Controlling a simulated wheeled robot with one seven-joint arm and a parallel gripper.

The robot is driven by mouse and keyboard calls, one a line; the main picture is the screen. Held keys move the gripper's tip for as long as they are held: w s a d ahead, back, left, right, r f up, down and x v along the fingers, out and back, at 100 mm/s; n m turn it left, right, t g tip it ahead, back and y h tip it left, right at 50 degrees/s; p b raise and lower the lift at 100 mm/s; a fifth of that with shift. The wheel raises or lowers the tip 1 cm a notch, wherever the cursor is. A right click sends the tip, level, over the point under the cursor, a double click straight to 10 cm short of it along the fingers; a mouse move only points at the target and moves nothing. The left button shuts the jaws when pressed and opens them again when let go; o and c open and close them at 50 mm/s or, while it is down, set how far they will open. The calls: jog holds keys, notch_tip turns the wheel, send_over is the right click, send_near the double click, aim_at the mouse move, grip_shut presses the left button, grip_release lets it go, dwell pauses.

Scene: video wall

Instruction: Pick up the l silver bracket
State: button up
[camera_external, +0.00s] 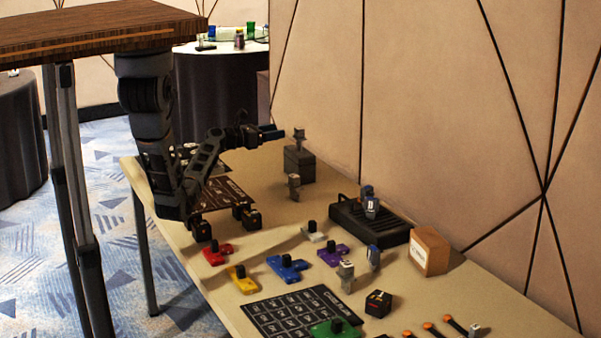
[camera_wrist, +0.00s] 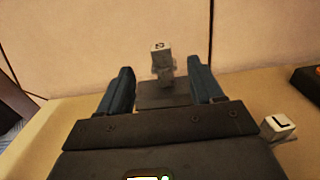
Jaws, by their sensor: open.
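A small silver bracket (camera_wrist: 280,125) with a letter L on its top shows at the lower right in the wrist view, beside my gripper and partly hidden by it. It appears to be the grey upright piece (camera_external: 294,187) in front of the small black box in the external view. Another silver bracket (camera_wrist: 162,64) with a mark I cannot read clearly stands on the black box (camera_wrist: 165,95), seen between my fingers. My gripper (camera_external: 284,134) is open and empty, reaching level toward the bracket on the box (camera_external: 299,140); its fingers (camera_wrist: 161,76) also show in the wrist view.
The patterned wall (camera_external: 430,90) stands close behind the table (camera_external: 270,215). A black ribbed device (camera_external: 370,223) with a bracket on it and a wooden block (camera_external: 429,250) lie to the right. Several colored pieces, more brackets and a black grid mat (camera_external: 295,313) fill the front.

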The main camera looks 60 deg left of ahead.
jog(key=shift+c, duration=0.6)
